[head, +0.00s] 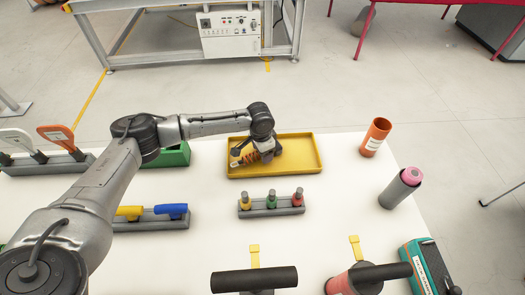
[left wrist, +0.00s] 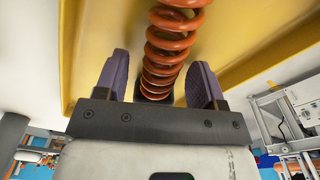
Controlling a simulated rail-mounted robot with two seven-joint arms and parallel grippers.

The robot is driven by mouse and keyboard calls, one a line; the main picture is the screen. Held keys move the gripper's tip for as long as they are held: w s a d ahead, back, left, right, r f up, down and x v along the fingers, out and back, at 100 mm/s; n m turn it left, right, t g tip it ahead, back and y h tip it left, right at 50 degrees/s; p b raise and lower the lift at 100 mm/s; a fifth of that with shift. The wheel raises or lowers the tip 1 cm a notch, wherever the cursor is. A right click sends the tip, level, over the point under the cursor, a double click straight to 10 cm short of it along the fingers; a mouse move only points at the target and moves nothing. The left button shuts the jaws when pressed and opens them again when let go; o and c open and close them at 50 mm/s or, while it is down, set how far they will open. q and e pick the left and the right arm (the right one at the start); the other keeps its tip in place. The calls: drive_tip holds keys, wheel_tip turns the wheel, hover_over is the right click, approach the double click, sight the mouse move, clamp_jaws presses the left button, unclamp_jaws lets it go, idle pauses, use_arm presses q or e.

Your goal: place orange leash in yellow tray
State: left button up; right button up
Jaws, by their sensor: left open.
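The yellow tray (head: 300,160) lies at the back middle of the white table. The orange leash (head: 250,157), a coil, shows at the tray's left part, beside my left gripper (head: 243,157). In the left wrist view the leash (left wrist: 172,45) runs between the two purple fingers of my left gripper (left wrist: 158,80), over the yellow tray surface (left wrist: 240,45). The fingers are open, with a gap visible on each side of the coil. The leash's lower end is hidden behind the gripper body, and I cannot tell whether it lies flat on the tray floor. My right gripper is out of view.
A grey rack with several small coloured bottles (head: 272,205) stands in front of the tray. An orange cup (head: 376,137) and a grey-and-pink roll (head: 400,187) stand to the right. A green box (head: 178,155) is left of the tray, behind my arm.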

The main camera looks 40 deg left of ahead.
use_arm(q)
wheel_tip(320, 180, up, 12)
drive_tip(key=p, duration=0.3)
drive_tip(key=shift+s+a, duration=0.15)
drive_tip(key=shift+s, duration=0.15)
